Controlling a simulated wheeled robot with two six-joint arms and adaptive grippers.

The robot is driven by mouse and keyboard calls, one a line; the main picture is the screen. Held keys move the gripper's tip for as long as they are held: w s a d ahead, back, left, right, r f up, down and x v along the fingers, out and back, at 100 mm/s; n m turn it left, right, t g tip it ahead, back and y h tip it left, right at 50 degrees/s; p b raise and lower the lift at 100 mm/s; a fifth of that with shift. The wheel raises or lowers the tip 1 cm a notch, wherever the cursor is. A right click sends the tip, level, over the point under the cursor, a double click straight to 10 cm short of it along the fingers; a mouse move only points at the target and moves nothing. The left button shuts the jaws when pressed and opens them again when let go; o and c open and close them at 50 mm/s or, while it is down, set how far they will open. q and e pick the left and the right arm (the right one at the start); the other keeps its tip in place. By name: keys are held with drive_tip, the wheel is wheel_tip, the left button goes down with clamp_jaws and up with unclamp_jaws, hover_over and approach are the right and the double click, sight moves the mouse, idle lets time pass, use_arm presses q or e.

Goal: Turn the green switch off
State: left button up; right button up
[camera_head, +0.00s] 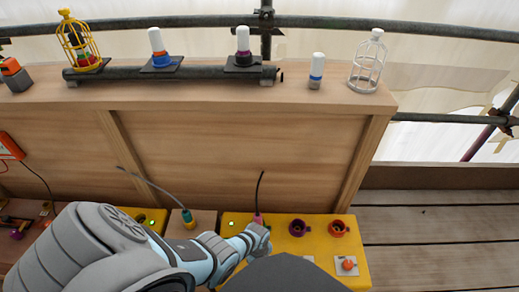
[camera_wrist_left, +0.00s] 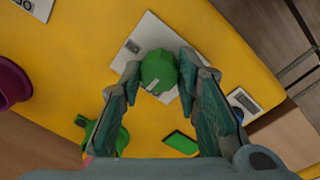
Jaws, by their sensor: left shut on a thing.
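The green switch (camera_wrist_left: 158,70) is a faceted green knob with a pale mark, on a white plate (camera_wrist_left: 142,38) fixed to a yellow panel (camera_wrist_left: 85,60). In the left wrist view the fingers of my left gripper (camera_wrist_left: 158,86) stand on either side of the knob and are closed on it. In the head view my left gripper (camera_head: 262,240) is low over the yellow panel, and the green switch is hidden there beneath my arm and gripper. My right gripper is in neither view.
An orange ring (camera_head: 338,228) and an orange knob (camera_head: 348,263) are to the right. A black cable (camera_head: 260,190) stands up behind my gripper. Cages and bottles line the shelf (camera_head: 200,90).

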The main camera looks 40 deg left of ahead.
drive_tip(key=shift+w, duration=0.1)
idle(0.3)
use_arm(q)
drive_tip(key=o, duration=0.9)
drive_tip(key=shift+o, duration=1.3)
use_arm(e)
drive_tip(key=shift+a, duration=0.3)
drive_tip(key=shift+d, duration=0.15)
use_arm(q)
wheel_tip(320, 180, up, 12)
drive_tip(key=shift+s, duration=0.2)
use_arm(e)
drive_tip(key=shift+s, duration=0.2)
